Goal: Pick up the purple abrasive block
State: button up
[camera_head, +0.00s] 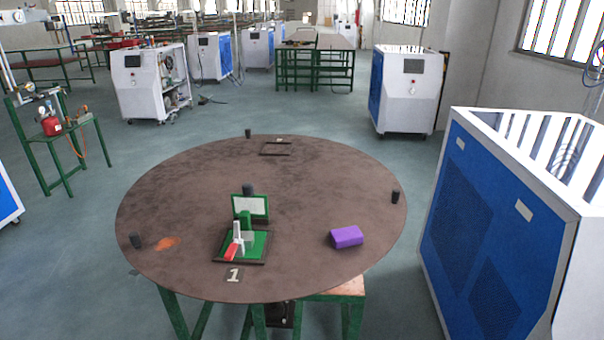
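The purple abrasive block (347,237) lies on the round brown table (185,215), right of the middle and towards the near edge. Its top and near side show, and nothing covers it. Clear tabletop surrounds it. My gripper and arm do not show in the head view.
Left of the block stands a green fixture (250,208) with white and red parts on a dark-framed base. Small black posts (395,197) stand near the table's rim. An orange patch (166,243) marks the left. A blue-and-white cabinet (490,220) stands close on the right.

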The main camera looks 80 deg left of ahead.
aim_at(350, 236)
jog(key=k, duration=0.35)
jog(key=u, duration=2.3)
